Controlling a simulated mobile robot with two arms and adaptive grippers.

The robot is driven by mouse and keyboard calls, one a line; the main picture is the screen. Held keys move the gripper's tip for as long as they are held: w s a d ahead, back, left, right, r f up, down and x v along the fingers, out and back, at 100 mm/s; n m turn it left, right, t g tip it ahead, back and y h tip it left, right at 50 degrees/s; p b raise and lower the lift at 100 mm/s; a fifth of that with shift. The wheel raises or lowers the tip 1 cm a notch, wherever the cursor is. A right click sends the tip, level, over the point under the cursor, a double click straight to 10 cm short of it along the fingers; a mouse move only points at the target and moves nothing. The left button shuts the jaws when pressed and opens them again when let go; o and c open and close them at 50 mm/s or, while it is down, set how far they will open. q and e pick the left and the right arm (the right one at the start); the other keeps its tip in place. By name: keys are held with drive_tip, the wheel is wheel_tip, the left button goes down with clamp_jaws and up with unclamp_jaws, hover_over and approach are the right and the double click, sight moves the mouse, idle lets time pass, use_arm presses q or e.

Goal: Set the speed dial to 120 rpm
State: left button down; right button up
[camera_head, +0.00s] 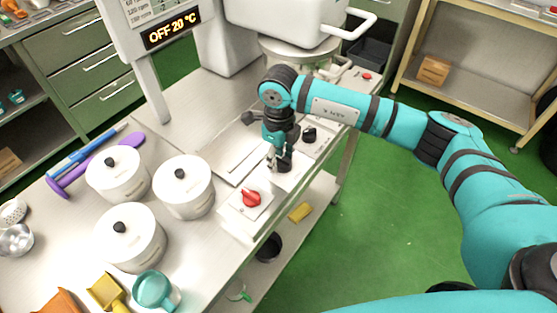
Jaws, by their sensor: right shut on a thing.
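My right gripper (279,159) points down at the light control panel along the bench's right edge. It is shut on a dark dial (285,164), which its fingers and wrist partly cover. The dial's pointer and scale are too small to read. Another black knob (310,134) sits on the panel just behind and to the right. My left gripper is not in view.
A red knob (251,198) on a pale box stands in front of the gripper. White lidded pots (184,190) stand to the left, with a teal cup (153,289) and scoops at the front. The kettle (285,22) is behind. Green floor is open to the right.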

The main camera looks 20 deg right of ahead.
sight(279, 157)
drive_tip(key=shift+m, duration=0.5)
drive_tip(key=o, duration=1.1)
wheel_tip(279, 157, up, 12)
drive_tip(key=shift+r, duration=0.1)
idle(0.4)
